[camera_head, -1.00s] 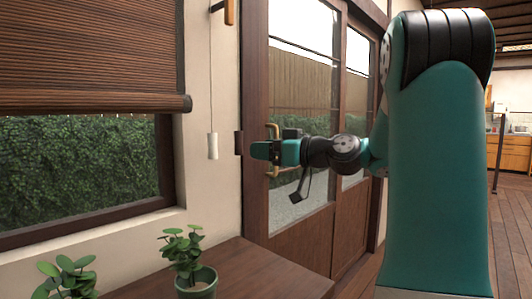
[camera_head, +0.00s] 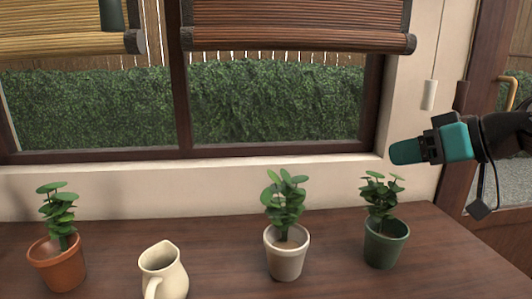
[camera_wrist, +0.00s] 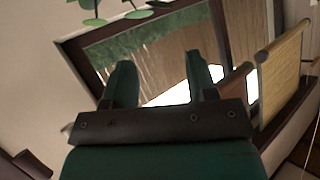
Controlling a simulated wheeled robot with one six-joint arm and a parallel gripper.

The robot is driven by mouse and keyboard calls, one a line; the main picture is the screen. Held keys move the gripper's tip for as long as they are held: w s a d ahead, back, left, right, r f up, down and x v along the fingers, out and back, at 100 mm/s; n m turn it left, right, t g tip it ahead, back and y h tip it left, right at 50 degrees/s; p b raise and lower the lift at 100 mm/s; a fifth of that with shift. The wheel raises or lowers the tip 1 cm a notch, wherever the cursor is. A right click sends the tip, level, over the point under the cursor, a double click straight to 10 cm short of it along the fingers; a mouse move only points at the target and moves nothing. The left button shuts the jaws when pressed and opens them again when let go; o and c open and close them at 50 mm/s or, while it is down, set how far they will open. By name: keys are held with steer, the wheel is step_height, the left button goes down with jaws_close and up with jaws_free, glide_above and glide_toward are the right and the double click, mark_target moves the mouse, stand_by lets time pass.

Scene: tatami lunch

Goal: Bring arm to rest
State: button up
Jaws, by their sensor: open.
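My gripper (camera_head: 405,151) reaches in from the right in the head view, teal with dark joints, level with the window sill and above the right end of the table. It points left and is apart from everything around it. In the wrist view my gripper (camera_wrist: 160,82) shows two teal fingers spread apart with nothing between them. Beyond the fingers lies a window (camera_wrist: 150,35) seen tilted.
A brown table (camera_head: 215,240) bears a terracotta pot (camera_head: 57,264), a cream pitcher (camera_head: 163,272), a white pot (camera_head: 286,255) and a green pot (camera_head: 386,243), the pots holding plants. A brown blind (camera_head: 300,25) and a yellow blind (camera_head: 60,30) hang behind. A cord pull (camera_head: 429,95) hangs near my gripper.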

steer(key=s+a+f+n+g+h, duration=0.1)
steer(key=s+a+f+g, duration=0.55)
steer(key=s+a, duration=0.4)
steer(key=s+a+f+g+h, duration=0.2)
steer(key=s+f+g+h, duration=0.1)
steer(key=s, duration=0.7)
step_height(320, 180, up, 17)
steer(key=p, duration=1.8)
steer(key=shift+w+r, duration=0.15)
steer(key=shift+w, duration=0.2)
steer(key=shift+a, duration=0.1)
steer(key=shift+c, duration=0.2)
